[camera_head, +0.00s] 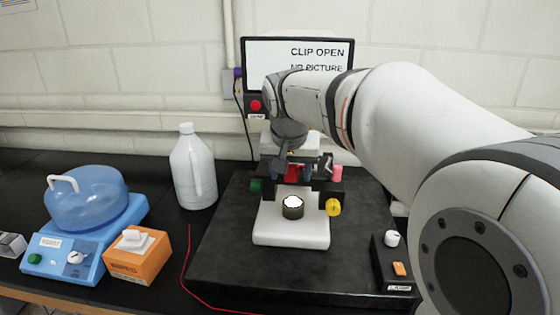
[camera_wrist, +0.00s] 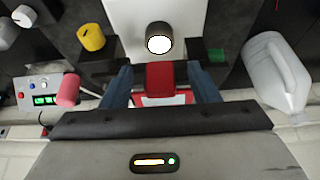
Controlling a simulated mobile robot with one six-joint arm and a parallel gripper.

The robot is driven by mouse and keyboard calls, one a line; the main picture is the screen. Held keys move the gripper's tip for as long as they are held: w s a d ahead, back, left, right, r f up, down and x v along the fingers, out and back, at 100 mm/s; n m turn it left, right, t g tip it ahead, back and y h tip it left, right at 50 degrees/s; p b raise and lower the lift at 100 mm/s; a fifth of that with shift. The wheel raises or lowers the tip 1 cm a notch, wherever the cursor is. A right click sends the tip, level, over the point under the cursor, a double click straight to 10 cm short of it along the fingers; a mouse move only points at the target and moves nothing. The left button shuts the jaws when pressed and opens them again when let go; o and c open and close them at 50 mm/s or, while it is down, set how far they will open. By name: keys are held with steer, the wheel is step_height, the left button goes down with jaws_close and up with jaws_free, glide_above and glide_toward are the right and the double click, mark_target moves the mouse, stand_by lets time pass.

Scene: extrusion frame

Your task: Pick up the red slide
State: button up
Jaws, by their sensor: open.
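The red slide (camera_wrist: 160,76) shows in the wrist view as a red block, with a pale, red-edged piece just below it in the picture. It lies between the two blue fingers of my gripper (camera_wrist: 161,84), with gaps at both sides. In the head view the slide (camera_head: 292,172) is a small red patch on the microscope (camera_head: 291,228), partly hidden by my gripper (camera_head: 293,173). My gripper is open and points down over the stage. Whether the fingertips reach down to the slide's height I cannot tell.
The microscope has a yellow knob (camera_head: 333,207), a green knob (camera_head: 256,186) and a lit lamp (camera_head: 292,207). A white jug (camera_head: 194,168), an orange wipes box (camera_head: 140,255) and a blue device with a domed lid (camera_head: 86,198) stand left. A lamp control box (camera_head: 394,262) stands right.

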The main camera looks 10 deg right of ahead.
steer(key=shift+f, duration=0.2)
steer(key=shift+c, duration=0.5)
steer(key=c, duration=0.9)
steer(key=shift+c, duration=0.3)
steer(key=shift+r, duration=0.15)
